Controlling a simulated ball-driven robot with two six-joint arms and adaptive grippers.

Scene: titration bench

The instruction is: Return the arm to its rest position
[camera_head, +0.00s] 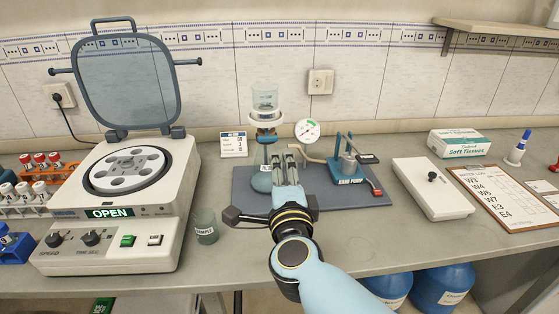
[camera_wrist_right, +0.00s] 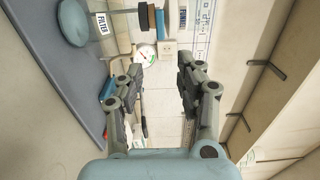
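My right arm (camera_head: 335,286) reaches in from the bottom of the head view over the bench. Its gripper (camera_head: 284,160) is in front of the filter flask (camera_head: 262,181), hiding part of it and of the dark mat (camera_head: 246,202). In the right wrist view the two fingers of the gripper (camera_wrist_right: 160,72) stand apart with nothing held between them. The flask shows at the upper left there (camera_wrist_right: 75,24), to the side of the fingers and apart from them. My left gripper is in neither view.
An open-lidded centrifuge (camera_head: 125,215) stands at left, with a sample beaker (camera_head: 205,226) beside it. A glass beaker (camera_head: 265,100) sits on the filter funnel. A hand pump (camera_head: 348,168) and gauge (camera_head: 307,130) stand right of the gripper. A white box (camera_head: 432,188) is farther right.

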